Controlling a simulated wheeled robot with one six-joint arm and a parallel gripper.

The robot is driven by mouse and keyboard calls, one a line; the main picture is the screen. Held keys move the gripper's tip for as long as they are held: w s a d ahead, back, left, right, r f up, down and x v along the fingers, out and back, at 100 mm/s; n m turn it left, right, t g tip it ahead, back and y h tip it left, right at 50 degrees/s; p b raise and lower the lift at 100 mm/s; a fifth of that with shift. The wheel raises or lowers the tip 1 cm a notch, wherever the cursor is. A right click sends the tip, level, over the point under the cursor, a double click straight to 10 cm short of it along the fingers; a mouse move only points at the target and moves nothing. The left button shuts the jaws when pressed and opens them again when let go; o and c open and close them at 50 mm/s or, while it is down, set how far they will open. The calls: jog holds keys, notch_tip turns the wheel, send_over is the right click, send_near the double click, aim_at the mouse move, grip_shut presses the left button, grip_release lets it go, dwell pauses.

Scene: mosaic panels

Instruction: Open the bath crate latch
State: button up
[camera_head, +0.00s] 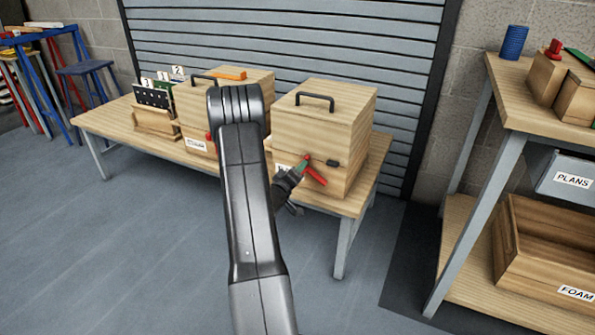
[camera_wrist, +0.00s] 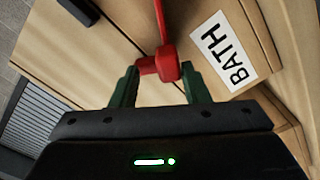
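The bath crate (camera_head: 318,130) is a pale wooden box with a dark top handle, standing at the right end of the low table. A red latch (camera_head: 316,175) is on its front; it also shows in the wrist view (camera_wrist: 168,62). A white BATH label (camera_wrist: 224,52) is right of the latch there. My gripper (camera_head: 302,168) is at the crate's front, by the latch. In the wrist view its two green fingers (camera_wrist: 160,82) stand apart, one on each side of the red latch end. Whether they press on it cannot be told. The crate's label is mostly hidden in the head view.
A second handled wooden crate (camera_head: 192,103) stands left on the same table (camera_head: 110,126), partly behind my arm. A rack with numbered cards (camera_head: 155,120) is further left. A bench (camera_head: 528,112) with boxes stands at right. The floor in front is clear.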

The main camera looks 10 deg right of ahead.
jog(key=shift+s, duration=0.1)
jog(key=p+v, duration=0.2)
jog(key=v, duration=1.1)
jog(key=shift+s+a, duration=0.25)
